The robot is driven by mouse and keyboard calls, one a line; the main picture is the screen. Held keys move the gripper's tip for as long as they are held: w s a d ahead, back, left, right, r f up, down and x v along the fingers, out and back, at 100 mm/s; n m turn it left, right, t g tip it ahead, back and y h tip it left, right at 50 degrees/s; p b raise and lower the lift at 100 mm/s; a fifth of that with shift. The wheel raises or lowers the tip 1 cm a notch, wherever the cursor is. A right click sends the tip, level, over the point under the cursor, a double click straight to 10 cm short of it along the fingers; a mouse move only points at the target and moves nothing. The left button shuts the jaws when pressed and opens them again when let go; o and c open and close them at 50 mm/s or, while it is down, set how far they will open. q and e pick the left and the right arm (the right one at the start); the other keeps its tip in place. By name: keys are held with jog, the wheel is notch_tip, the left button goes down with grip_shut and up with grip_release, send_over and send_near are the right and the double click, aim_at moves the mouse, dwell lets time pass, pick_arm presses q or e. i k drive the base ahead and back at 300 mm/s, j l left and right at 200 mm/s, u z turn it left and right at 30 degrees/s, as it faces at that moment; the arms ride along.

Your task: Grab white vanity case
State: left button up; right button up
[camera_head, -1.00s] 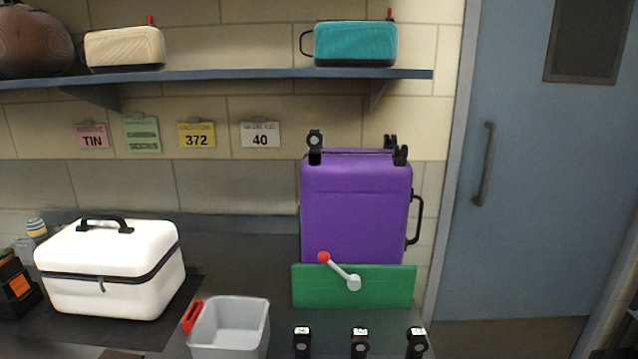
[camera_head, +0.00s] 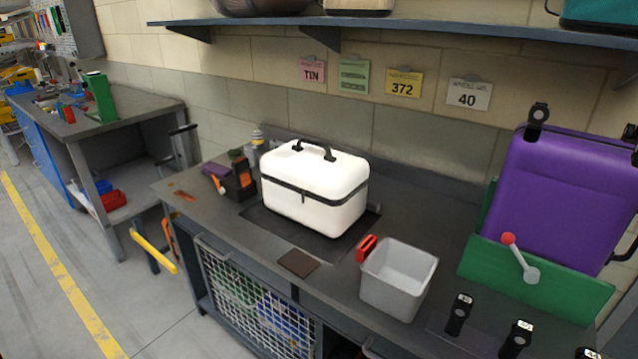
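The white vanity case (camera_head: 312,195) stands upright and closed on a dark mat (camera_head: 259,219) on the grey workbench, near the middle of the head view. It has a black seam band, a small front latch and a black carry handle (camera_head: 314,150) on its lid. Neither of my grippers shows in the head view, and nothing touches the case.
To the right are a grey bin (camera_head: 398,281) with a red handle, a purple suitcase (camera_head: 565,195) behind a green panel (camera_head: 536,285), and several black clips. Dark tools (camera_head: 238,180) sit left of the case. A shelf (camera_head: 400,28) overhangs the bench. Floor (camera_head: 45,290) is clear at left.

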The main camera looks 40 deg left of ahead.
aim_at(319, 187)
jog(key=i+j, duration=0.1)
jog(key=j, duration=0.75)
jog(key=i+j, duration=0.1)
jog(key=j, duration=0.7)
jog(key=i+j, duration=0.1)
jog(key=j, duration=0.75)
